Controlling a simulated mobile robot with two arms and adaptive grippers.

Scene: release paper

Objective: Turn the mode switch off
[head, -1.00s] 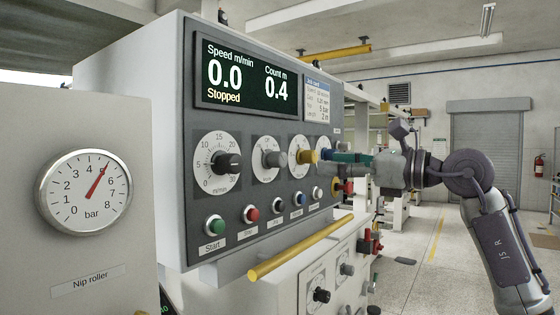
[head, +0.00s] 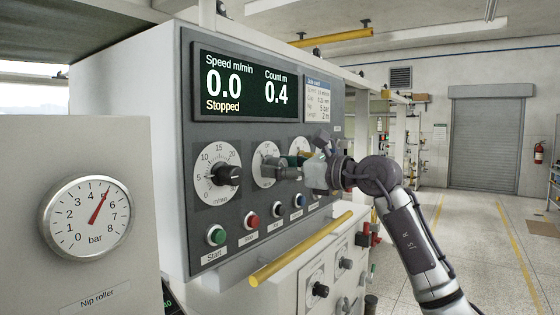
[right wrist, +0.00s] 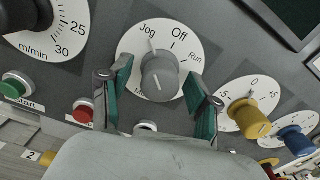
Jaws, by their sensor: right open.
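The mode switch is a grey knob (right wrist: 160,76) on a white dial (right wrist: 132,50) marked Jog, Off and Run, in the right wrist view. Which mark the knob points at is hard to tell; its top leans toward the Jog side. My right gripper (right wrist: 160,92) is open, with one green-padded finger on each side of the knob, apart from it. In the head view, my right gripper (head: 275,166) is in front of the mode dial (head: 262,154) and hides most of its knob. My left gripper is not in view.
A speed knob (head: 228,175) is left of the mode dial, and a yellow knob (right wrist: 250,118) is right of it. Start (head: 216,236) and red (head: 252,221) buttons sit below. The display (head: 245,84) reads Stopped. A yellow bar (head: 300,250) juts out under the panel.

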